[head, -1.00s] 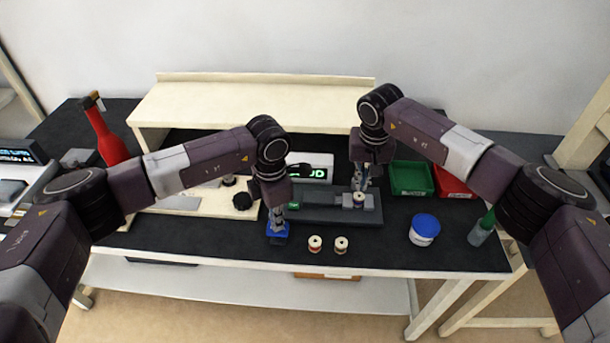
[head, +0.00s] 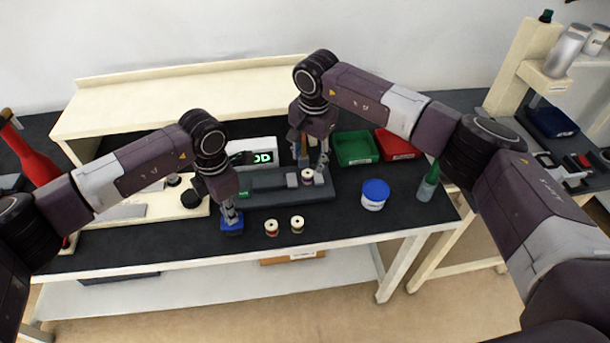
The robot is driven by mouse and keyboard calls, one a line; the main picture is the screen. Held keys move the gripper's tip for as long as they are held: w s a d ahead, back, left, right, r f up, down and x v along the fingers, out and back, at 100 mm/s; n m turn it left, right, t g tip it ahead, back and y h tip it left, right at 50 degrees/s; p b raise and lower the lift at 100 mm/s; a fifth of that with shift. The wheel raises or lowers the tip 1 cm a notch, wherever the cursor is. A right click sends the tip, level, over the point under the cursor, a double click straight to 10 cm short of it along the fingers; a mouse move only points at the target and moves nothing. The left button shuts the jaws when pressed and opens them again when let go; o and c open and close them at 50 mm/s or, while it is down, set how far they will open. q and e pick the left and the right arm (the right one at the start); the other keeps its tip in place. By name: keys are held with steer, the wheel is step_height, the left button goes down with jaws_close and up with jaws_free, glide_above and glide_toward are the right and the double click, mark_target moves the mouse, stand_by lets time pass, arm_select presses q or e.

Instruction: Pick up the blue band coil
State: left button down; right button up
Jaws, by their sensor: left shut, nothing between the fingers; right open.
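A small pale coil (head: 307,177) sits at the right end of the dark grey fixture (head: 268,198); its band is too small to read surely. My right gripper (head: 314,168) is open, with its fingers down close around this coil. I cannot tell whether they touch it. Two more coils stand on the black table in front of the fixture: one with a red band (head: 271,228) and one with a pale or yellowish band (head: 298,224). My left gripper (head: 232,216) is shut and empty, pointing down over a small blue block or tray (head: 231,227).
A green bin (head: 356,148) and a red bin (head: 398,145) stand behind right. A blue-lidded tub (head: 374,195) and a green-tipped bottle (head: 428,183) stand right. A lit display box (head: 262,155) stands behind the fixture.

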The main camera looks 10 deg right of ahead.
mark_target(308, 173)
arm_select(q)
steer(key=shift+s+f, duration=0.1)
steer(key=shift+f, duration=0.05)
arm_select(e)
steer(key=m, duration=0.2)
steer(key=r+m, duration=0.1)
steer(key=m, duration=0.3)
steer(key=shift+s+d+r, duration=0.1)
steer(key=shift+s+r, duration=0.15)
steer(key=shift+r, duration=0.05)
step_height(308, 173, up, 4)
steer(key=s+d+m, duration=0.1)
steer(key=m, duration=1.4)
steer(key=shift+y, duration=0.3)
steer(key=f, duration=0.6)
steer(key=shift+w+a+f, duration=0.1)
steer(key=shift+w+a, duration=0.15)
steer(key=shift+w, duration=0.1)
steer(key=shift+w+a+f, duration=0.15)
steer(key=shift+w+f, duration=0.1)
steer(key=shift+f, duration=0.65)
steer(key=shift+w+a+f, duration=0.1)
steer(key=shift+w+f, duration=0.15)
steer(key=shift+f, duration=0.6)
steer(key=shift+w+a+f, duration=0.15)
steer(key=shift+w+f, duration=0.1)
steer(key=shift+f, duration=0.65)
